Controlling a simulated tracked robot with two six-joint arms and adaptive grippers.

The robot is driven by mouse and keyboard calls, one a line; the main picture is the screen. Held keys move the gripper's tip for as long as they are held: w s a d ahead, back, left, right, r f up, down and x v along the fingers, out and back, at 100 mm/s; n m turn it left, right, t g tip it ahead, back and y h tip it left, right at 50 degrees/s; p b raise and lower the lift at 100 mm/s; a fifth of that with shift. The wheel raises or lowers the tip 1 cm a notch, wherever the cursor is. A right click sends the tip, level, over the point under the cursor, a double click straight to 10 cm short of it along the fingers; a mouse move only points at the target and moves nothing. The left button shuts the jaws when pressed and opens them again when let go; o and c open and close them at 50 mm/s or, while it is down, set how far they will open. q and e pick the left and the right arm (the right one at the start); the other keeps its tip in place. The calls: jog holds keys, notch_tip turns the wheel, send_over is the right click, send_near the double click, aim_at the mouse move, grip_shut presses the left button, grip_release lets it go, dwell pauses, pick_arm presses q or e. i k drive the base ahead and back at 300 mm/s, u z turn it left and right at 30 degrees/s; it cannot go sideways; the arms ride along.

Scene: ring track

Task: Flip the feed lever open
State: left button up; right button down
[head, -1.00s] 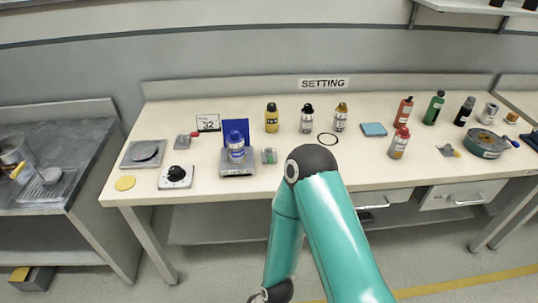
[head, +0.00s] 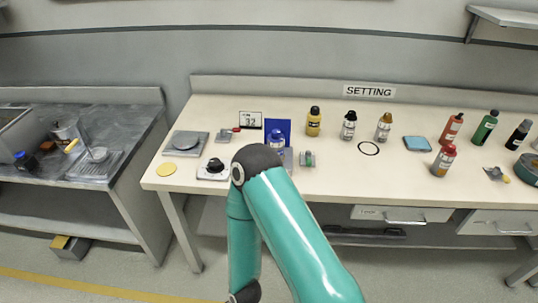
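A small grey block with a red handle (head: 229,134) sits at the back left of the bench marked SETTING; it looks like a lever, but I cannot tell whether it is the feed lever or how it is set. Another small grey fitting with a yellow tip (head: 496,174) lies at the right. A small grey and green device (head: 307,159) stands near the front edge. One of my teal arms rises in the middle, its dark joint in front of the bench. Neither gripper is in view.
The bench (head: 334,182) also holds a blue-capped bottle (head: 276,142) before a blue panel, a dial box (head: 214,169), a square plate (head: 186,144), a black ring (head: 369,148) and several bottles.

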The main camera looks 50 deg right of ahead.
aim_at(308, 153)
jog(key=u, duration=0.05)
jog(key=k, duration=1.2)
jog(key=z, duration=0.9)
jog(key=i, duration=1)
jog(key=u, duration=0.1)
